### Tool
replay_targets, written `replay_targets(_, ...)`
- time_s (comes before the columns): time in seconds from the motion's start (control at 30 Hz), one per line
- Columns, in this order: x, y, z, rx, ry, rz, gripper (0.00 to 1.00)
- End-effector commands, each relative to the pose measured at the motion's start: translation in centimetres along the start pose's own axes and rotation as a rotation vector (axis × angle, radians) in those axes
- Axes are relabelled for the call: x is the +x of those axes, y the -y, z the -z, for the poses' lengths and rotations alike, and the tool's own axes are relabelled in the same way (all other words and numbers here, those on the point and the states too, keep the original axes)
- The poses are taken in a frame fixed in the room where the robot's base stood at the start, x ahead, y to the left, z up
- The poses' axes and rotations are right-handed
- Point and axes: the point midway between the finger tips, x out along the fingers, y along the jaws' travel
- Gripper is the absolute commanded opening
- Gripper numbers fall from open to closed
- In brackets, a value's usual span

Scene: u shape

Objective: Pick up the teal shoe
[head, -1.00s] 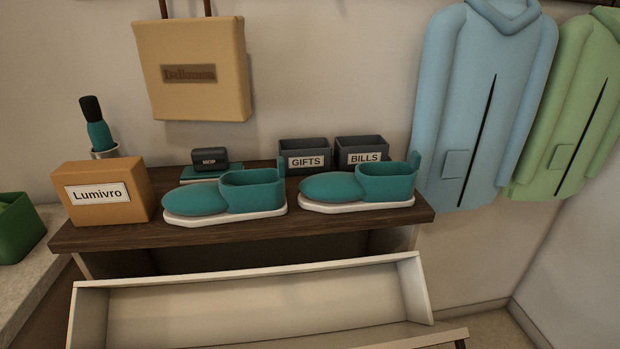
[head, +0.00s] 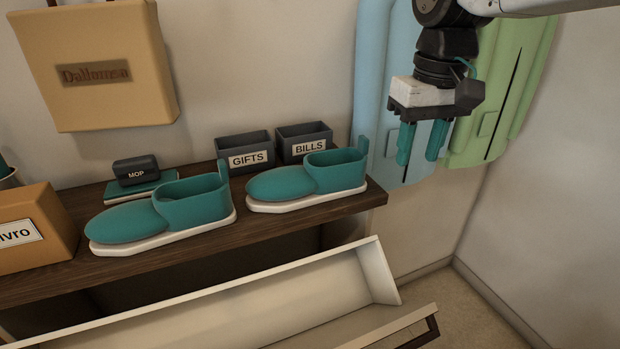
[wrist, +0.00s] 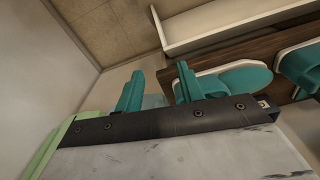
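Two teal shoes with white soles stand side by side on a dark wooden shelf. The left shoe (head: 160,214) and the right shoe (head: 307,180) both point left in the head view. In the wrist view, one shoe (wrist: 236,79) is just right of my fingers and another (wrist: 300,66) is cut off at the right edge. My gripper (head: 421,143) hangs to the right of the shelf, above its height, in front of the hanging garments. Its two teal fingers are apart with nothing between them, also in the wrist view (wrist: 157,91).
GIFTS (head: 245,151) and BILLS (head: 304,141) bins stand behind the shoes. A MOP box (head: 136,170), an orange box (head: 36,230) and the shelf (head: 375,195) are nearby. A white tilted-open compartment (head: 375,270) is below. Blue (head: 371,110) and green (head: 500,120) garments hang on the wall.

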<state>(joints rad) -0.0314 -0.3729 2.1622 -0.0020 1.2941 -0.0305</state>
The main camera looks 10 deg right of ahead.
Motion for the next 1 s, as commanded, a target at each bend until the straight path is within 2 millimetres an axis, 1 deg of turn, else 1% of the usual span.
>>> replay_targets(0.03,-0.4,0.1,2.6,-0.011,0.014,0.001,0.38)
replay_targets(0.07,-0.6,0.2,4.0,-0.018,0.019,0.002,0.38)
replay_targets(0.1,-0.9,0.3,5.9,-0.026,0.025,0.002,0.38)
replay_targets(0.2,-1.1,0.5,9.8,-0.041,0.04,0.004,0.38)
replay_targets(0.3,-1.0,0.7,12.8,-0.053,0.048,0.005,0.38)
replay_targets(0.4,-0.9,0.8,14.7,-0.061,0.055,0.005,0.38)
replay_targets(0.5,-0.6,0.8,15.6,-0.065,0.058,0.006,0.38)
replay_targets(0.57,-0.2,0.8,15.8,-0.066,0.059,0.006,0.38)
replay_targets(0.87,3.3,1.0,15.7,-0.065,0.06,0.006,0.38)
replay_targets(1.0,5.5,1.1,15.7,-0.065,0.061,0.006,0.38)
